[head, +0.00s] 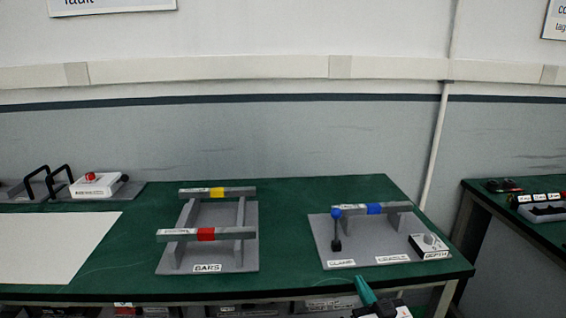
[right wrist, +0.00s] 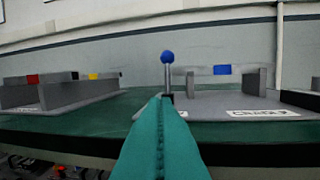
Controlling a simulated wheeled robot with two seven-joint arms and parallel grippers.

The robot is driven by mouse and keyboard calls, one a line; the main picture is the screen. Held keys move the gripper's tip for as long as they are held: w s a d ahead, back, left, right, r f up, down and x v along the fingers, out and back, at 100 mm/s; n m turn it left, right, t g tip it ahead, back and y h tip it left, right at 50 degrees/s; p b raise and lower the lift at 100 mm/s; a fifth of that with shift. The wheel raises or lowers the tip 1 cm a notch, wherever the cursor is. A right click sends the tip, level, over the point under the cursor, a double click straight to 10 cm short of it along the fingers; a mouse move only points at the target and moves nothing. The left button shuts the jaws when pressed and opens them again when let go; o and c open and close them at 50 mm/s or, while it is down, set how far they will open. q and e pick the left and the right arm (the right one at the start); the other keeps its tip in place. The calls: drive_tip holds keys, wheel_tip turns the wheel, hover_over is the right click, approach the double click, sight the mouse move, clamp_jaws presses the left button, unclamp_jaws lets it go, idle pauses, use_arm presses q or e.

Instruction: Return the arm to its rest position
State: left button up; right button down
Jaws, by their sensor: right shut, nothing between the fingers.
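My right gripper (head: 365,290) shows at the bottom edge of the head view, in front of the table's front edge. Its teal fingers are together with nothing between them. In the right wrist view the closed fingers (right wrist: 160,140) point toward the clamp lever (right wrist: 167,75) with its blue ball knob, apart from it as far as I can tell. In the head view the lever (head: 336,230) stands upright on the right grey fixture plate (head: 320,235). My left gripper is not in view.
The green table (head: 290,215) carries a bars rack (head: 207,262) with red- and yellow-banded bars. A blue-banded bar (head: 373,209) lies on the cradle. A white sheet (head: 50,245) lies left. A second table (head: 520,220) stands right.

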drive_tip(key=s+a+f+g+h, duration=0.1)
drive_tip(key=s+f+g, duration=0.6)
drive_tip(key=s+f, duration=0.4)
drive_tip(key=s+d+f+g+h, duration=0.1)
drive_tip(key=s+f+g, duration=0.25)
drive_tip(key=s, duration=0.65)
drive_tip(key=s+d+f+g+h, duration=0.15)
drive_tip(key=s+g, duration=0.35)
drive_tip(key=s, duration=0.5)
wheel_tip(320, 180, down, 26)
drive_tip(key=s+g, duration=0.1)
drive_tip(key=s, duration=0.1)
drive_tip(key=s+d+f+g+p, duration=0.1)
drive_tip(key=s+d+f, duration=0.1)
drive_tip(key=s+f, duration=1.3)
drive_tip(key=shift+s+d+n, duration=0.25)
drive_tip(key=shift+s+n, duration=0.05)
drive_tip(key=shift+n, duration=0.1)
drive_tip(key=shift+s, duration=0.15)
